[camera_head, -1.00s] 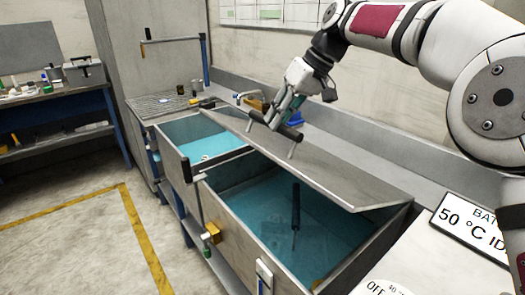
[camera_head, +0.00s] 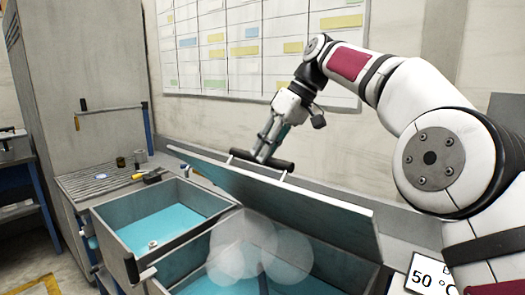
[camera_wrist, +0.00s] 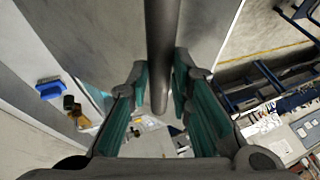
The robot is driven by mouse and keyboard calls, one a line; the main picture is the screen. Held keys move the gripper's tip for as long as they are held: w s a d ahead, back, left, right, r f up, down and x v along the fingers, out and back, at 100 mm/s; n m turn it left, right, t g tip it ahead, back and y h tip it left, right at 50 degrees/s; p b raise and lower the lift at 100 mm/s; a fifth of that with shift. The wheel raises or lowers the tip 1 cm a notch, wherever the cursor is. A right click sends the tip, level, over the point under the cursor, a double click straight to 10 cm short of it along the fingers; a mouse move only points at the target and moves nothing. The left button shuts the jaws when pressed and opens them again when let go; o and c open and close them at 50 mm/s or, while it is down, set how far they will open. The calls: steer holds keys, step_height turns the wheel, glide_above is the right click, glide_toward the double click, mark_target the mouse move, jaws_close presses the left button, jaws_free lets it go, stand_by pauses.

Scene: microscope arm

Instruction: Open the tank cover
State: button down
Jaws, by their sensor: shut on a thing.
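The tank cover (camera_head: 300,200) is a grey metal lid, tilted up steeply over the right-hand tank (camera_head: 345,272). Its dark bar handle (camera_head: 240,156) stands off the upper face on two posts. My gripper (camera_head: 264,150) is shut on this handle. In the wrist view, the handle (camera_wrist: 160,60) runs between the teal finger pads of my gripper (camera_wrist: 160,100), and the cover (camera_wrist: 205,25) shows behind it. Pale translucent puffs, like steam, rise at the front of the open tank and hide part of its inside. Teal liquid shows below them.
A second open tank (camera_head: 120,215) with teal liquid stands to the left. A drain rack (camera_head: 85,182) with small items lies behind it, beside a tall grey cabinet (camera_head: 45,90). A sign reading 50 °C (camera_head: 425,280) is at lower right. The wall with a chart (camera_head: 260,45) is behind the cover.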

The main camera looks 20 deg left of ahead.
steer(key=shift+w+d+f, duration=0.4)
steer(key=shift+w+f, duration=0.3)
steer(key=shift+f, duration=0.1)
steer(key=c, duration=1.8)
jaws_free()
steer(key=o, duration=0.4)
steer(key=shift+w+f, duration=0.15)
steer(key=shift+w, duration=0.05)
steer(key=shift+c, duration=0.2)
steer(key=shift+s, duration=0.1)
steer(key=shift+s+a+r, duration=0.1)
steer(key=shift+r, duration=0.25)
steer(key=w+d+r, duration=0.1)
steer(key=w+d, duration=0.1)
steer(key=d, duration=0.4)
steer(key=w+d+r, duration=0.1)
steer(key=w+d, duration=0.1)
steer(key=d, duration=0.4)
steer(key=shift+w+r, duration=0.25)
steer(key=shift+w, duration=0.15)
steer(key=shift+d, duration=0.1)
